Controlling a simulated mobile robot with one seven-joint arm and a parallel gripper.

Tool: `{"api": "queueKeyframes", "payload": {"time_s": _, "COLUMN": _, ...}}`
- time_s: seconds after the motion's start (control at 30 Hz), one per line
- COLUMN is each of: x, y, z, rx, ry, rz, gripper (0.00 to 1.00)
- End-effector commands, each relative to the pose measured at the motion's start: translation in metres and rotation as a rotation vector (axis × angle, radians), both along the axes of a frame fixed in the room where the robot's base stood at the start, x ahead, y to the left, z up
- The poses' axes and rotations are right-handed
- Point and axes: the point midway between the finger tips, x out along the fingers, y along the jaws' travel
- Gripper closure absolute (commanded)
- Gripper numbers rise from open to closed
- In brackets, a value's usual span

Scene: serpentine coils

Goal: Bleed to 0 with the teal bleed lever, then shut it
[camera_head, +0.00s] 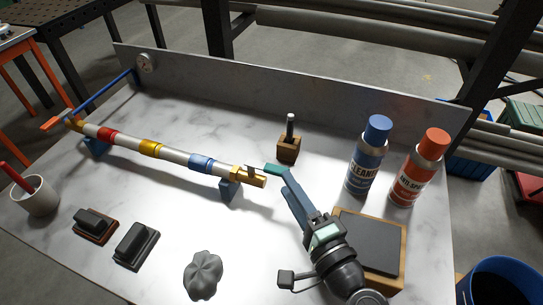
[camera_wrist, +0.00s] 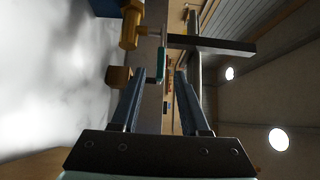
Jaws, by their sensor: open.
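The teal bleed lever (camera_head: 273,168) is by the brass fitting (camera_head: 248,175) at the pipe's right end. In the wrist view the teal lever (camera_wrist: 161,62) is a narrow upright strip, just ahead of and between my fingertips. The brass fitting (camera_wrist: 132,26) is at the upper left there. My gripper (camera_head: 284,173) is open, with a finger on either side of the lever's line and clear gaps showing. In the wrist view, my gripper (camera_wrist: 160,74) holds nothing. A round gauge (camera_head: 146,62) is on the back panel; its reading is too small to tell.
The banded pipe (camera_head: 175,155) has an orange lever (camera_head: 52,123) at its left end. A wooden block with a black handle (camera_head: 289,150) stands behind the gripper. A blue can (camera_head: 364,165) and a red can (camera_head: 416,175) stand right. The bench front has free room between objects.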

Motion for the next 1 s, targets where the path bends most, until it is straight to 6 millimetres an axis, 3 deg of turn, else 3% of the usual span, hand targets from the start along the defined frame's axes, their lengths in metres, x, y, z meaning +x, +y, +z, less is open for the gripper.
{"api": "queueKeyframes", "payload": {"time_s": 0.2, "x": 0.042, "y": 0.022, "z": 0.002, "rx": -0.002, "ry": -0.001, "rz": 0.004, "gripper": 0.55}}
{"api": "queueKeyframes", "payload": {"time_s": 0.4, "x": 0.067, "y": 0.035, "z": 0.001, "rx": -0.003, "ry": -0.001, "rz": 0.003, "gripper": 0.55}}
{"api": "queueKeyframes", "payload": {"time_s": 0.83, "x": 0.077, "y": 0.039, "z": 0.001, "rx": -0.003, "ry": -0.001, "rz": 0.0, "gripper": 0.55}}
{"api": "queueKeyframes", "payload": {"time_s": 1.0, "x": 0.077, "y": 0.039, "z": 0.001, "rx": -0.003, "ry": -0.001, "rz": 0.0, "gripper": 0.84}}
